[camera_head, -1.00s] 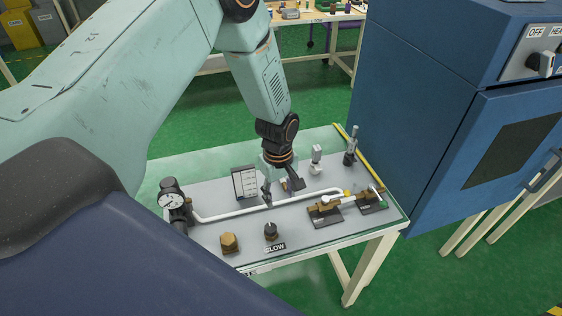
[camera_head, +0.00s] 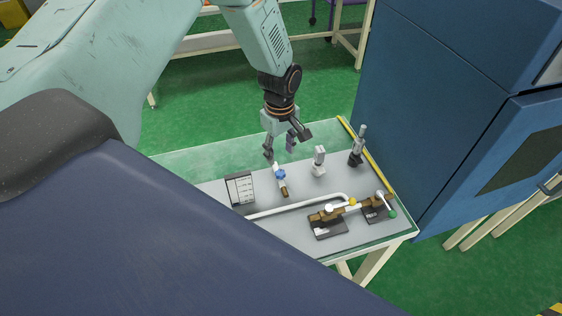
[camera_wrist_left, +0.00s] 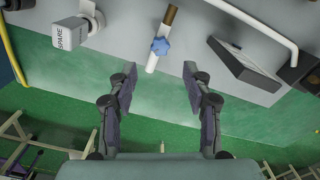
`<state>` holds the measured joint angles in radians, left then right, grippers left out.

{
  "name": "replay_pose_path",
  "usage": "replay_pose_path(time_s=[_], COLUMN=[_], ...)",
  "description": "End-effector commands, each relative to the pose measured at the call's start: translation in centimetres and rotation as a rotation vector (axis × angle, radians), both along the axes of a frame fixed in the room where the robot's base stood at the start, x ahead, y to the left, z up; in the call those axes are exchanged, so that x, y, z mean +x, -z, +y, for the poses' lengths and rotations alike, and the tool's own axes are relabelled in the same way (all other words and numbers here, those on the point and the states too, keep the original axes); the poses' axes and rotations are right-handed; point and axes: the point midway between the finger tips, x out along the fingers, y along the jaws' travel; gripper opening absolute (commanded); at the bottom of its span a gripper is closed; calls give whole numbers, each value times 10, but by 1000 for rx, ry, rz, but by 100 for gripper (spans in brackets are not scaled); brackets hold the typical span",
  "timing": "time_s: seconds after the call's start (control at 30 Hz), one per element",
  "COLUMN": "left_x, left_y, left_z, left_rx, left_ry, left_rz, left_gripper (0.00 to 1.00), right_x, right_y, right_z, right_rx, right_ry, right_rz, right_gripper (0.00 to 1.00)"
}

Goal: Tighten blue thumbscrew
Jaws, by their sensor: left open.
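The blue thumbscrew (camera_head: 280,174) is a small lobed knob on a short white and brown fitting (camera_head: 283,189) on the grey panel. In the left wrist view the thumbscrew (camera_wrist_left: 160,46) shows at the upper middle, beyond the fingertips and roughly centred between them. My left gripper (camera_head: 287,148) is open and empty, apart from the thumbscrew, over the far edge of the table. Its two fingers (camera_wrist_left: 158,82) stand wide apart in the left wrist view. My right gripper is in neither view.
A white block marked SPARE (camera_wrist_left: 70,33) stands beside the fitting; it also shows in the head view (camera_head: 319,160). A scale card (camera_head: 239,188), a white pipe (camera_head: 300,207) and brass valves (camera_head: 328,213) sit nearby. A blue cabinet (camera_head: 430,90) stands at right.

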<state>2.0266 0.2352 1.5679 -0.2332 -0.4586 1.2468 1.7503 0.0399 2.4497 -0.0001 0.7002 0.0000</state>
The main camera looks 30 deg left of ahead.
Motion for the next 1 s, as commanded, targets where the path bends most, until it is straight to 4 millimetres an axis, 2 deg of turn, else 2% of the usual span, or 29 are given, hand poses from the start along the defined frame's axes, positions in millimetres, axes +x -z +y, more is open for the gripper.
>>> replay_pose_path(time_s=[0.17,0.4,0.6,0.77,1.0], left_x=[-4,-6,-5,-3,-1], left_y=[9,47,71,78,78], left_z=[-2,-4,-4,-4,-3], left_rx=[0,1,1,0,1], left_ry=[0,2,2,0,1], left_rz=[3,3,2,1,0], left_gripper=[50,50,50,50,50], right_x=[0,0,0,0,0], right_y=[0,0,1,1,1], right_z=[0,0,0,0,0], right_rx=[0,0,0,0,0], right_ry=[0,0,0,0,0], right_rz=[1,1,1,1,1], right_gripper=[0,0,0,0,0])
